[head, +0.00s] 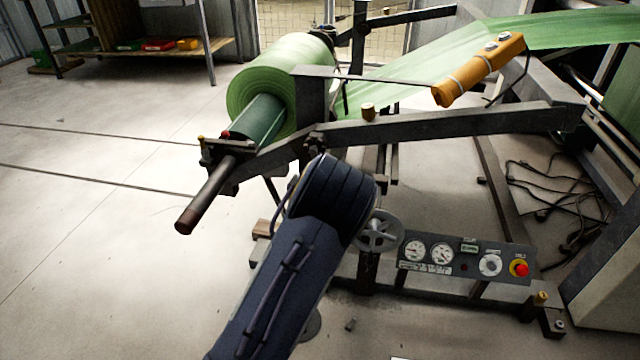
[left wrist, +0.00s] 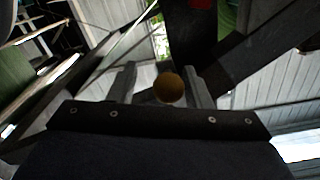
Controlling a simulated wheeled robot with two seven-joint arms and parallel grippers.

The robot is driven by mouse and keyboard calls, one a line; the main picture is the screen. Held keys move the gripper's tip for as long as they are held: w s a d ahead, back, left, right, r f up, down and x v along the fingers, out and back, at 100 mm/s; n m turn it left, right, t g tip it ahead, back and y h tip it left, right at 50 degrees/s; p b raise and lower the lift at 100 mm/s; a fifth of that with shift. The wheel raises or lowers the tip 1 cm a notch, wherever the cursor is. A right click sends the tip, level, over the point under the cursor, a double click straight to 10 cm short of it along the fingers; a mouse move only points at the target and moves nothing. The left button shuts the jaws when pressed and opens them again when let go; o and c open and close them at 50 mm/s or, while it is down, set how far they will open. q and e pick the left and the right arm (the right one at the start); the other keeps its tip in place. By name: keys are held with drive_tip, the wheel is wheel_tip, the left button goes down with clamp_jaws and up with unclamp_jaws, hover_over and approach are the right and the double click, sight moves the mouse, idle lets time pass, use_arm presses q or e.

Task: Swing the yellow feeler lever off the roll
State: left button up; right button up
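The green roll (head: 275,85) sits on its shaft in the frame in the head view. A yellow-orange elongated body (head: 478,70) lies by the green web, with a thin dark bar running from it towards the roll. I cannot tell whether this is the feeler lever. My left gripper (left wrist: 165,86) is open in the left wrist view, its two grey fingers apart. A round brass-coloured knob (left wrist: 168,88) shows between them, with gaps on both sides; its depth is unclear. The gripper is hidden behind my dark arm in the head view. My right gripper is not in view.
A brass-coloured knob (head: 368,110) stands on the frame's grey beam (head: 450,122). A handwheel (head: 379,232) and a gauge panel (head: 465,260) with a red button are right of my arm. The bare shaft end (head: 205,195) sticks out left. Floor at left is clear.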

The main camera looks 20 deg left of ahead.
use_arm(q)
drive_tip(key=shift+s+a, duration=0.1)
drive_tip(key=shift+s, duration=0.35)
drive_tip(key=p+v, duration=0.1)
drive_tip(key=v, duration=0.6)
drive_tip(key=shift+p, duration=0.3)
